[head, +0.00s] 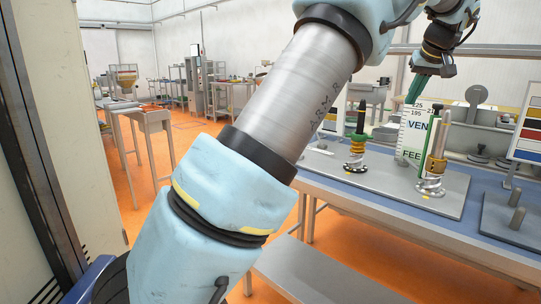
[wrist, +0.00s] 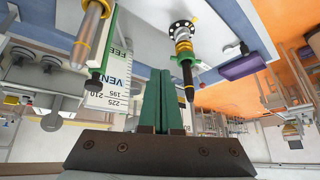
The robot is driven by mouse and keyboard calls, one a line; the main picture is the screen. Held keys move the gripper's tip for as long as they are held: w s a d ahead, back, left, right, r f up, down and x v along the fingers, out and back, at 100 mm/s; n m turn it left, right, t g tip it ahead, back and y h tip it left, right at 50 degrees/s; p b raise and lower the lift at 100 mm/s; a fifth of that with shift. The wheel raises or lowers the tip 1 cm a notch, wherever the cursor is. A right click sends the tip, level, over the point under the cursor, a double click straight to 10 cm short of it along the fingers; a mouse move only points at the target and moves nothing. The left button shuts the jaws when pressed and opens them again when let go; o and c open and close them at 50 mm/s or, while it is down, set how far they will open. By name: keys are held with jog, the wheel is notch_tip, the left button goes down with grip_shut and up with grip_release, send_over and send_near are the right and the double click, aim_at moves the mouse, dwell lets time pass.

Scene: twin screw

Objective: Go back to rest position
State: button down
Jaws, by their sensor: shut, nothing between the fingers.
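My gripper (head: 415,90) is raised at the upper right in the head view, its green fingers pointing down. In the wrist view its two green fingers (wrist: 163,75) are pressed together with nothing between them. A screw assembly with a black tip, green collar and yellow ring (head: 357,142) stands upright on a grey plate (head: 385,198). A second one with a steel and yellow shaft (head: 437,155) stands to its right. Both also show upside down in the wrist view, the black-tipped one (wrist: 183,55) and the steel-shafted one (wrist: 91,30). The gripper is above them, apart from both.
A white scale board marked VENT and FEED (head: 413,140) stands between the two assemblies. The plate lies on a blue-topped bench (head: 480,250). A dark plate with pegs (head: 515,235) is at the right.

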jog(key=a+f+g, duration=0.2)
jog(key=a+f, duration=0.4)
jog(key=a, duration=0.7)
jog(key=a+f+g, duration=0.1)
jog(key=a+f, duration=0.6)
jog(key=a, duration=0.5)
jog(key=s+a+f+g, duration=0.1)
jog(key=s+a+f, duration=0.5)
jog(key=s+a, duration=0.4)
jog(key=s+a+f+g, duration=0.1)
jog(key=s+a+f, duration=0.5)
jog(key=s+a, duration=0.4)
jog(key=shift+s+n, duration=0.3)
jog(key=shift+n, duration=0.1)
